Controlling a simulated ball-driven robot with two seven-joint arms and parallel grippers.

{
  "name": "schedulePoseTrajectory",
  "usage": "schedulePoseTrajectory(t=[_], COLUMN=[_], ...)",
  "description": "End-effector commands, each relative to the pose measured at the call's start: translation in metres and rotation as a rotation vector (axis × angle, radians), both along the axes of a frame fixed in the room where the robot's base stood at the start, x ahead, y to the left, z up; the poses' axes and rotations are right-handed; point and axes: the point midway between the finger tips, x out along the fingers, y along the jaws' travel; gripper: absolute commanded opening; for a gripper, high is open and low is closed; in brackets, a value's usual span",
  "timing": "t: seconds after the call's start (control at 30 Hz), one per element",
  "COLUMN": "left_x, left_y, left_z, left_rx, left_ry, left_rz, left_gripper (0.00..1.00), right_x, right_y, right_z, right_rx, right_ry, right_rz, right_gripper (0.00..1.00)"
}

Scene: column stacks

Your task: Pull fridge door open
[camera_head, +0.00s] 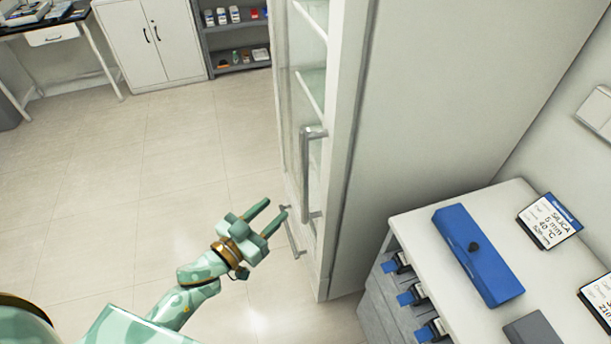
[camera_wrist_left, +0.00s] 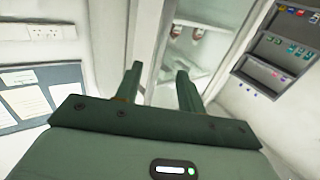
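The fridge (camera_head: 345,130) is a tall white cabinet at the middle of the head view. Its glass door (camera_head: 290,95) faces left, and shelves show through it. A long vertical metal handle (camera_head: 313,170) is on the door, and the door looks shut. My left gripper (camera_head: 270,212) is open and empty. In the head view it appears just left of the lower part of the handle, apart from it. The left wrist view shows both fingers (camera_wrist_left: 157,72) spread, with a white upright frame and glass beyond them. My right gripper is not in view.
A low white counter (camera_head: 418,222) with a blue case (camera_head: 478,255) and label cards stands right of the fridge. A white cupboard (camera_head: 150,40), a grey shelf unit and a desk line the back. The tiled floor (camera_head: 150,170) left of the fridge is clear.

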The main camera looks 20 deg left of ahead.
Motion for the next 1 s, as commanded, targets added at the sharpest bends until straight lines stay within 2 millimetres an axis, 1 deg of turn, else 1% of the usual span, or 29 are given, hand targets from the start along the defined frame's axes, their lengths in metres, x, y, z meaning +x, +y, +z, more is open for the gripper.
schedulePoseTrajectory(t=[0.03,0.1,0.3,0.4,0.5,0.6,0.7,0.93,0.97,1.0], left_x=[0.012,0.030,0.076,0.094,0.107,0.115,0.118,0.119,0.119,0.119], left_y=[-0.005,-0.012,-0.031,-0.038,-0.044,-0.047,-0.048,-0.049,-0.049,-0.048], left_z=[0.000,0.000,-0.001,-0.001,-0.002,-0.002,-0.002,-0.001,-0.001,-0.001], left_rx=[0.000,-0.001,0.001,0.001,-0.001,0.002,0.002,0.001,0.001,0.001], left_ry=[-0.002,-0.003,-0.001,-0.001,0.001,0.001,0.001,0.002,0.002,0.002], left_rz=[0.000,0.001,0.002,0.001,0.002,0.002,0.002,0.002,0.002,0.002], left_gripper=[0.39,0.39,0.39,0.39,0.39,0.39,0.39,0.39,0.34,0.22], right_x=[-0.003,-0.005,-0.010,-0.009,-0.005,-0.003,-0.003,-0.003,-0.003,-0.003], right_y=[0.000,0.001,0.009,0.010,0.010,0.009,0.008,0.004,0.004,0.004], right_z=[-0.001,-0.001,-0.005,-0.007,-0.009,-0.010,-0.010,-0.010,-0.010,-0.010], right_rx=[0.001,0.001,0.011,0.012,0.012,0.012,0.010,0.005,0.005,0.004], right_ry=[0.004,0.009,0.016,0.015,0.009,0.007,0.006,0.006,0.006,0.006], right_rz=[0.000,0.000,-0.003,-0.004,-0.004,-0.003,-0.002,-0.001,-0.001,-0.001], right_gripper=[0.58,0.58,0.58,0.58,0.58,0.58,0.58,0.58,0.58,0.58])
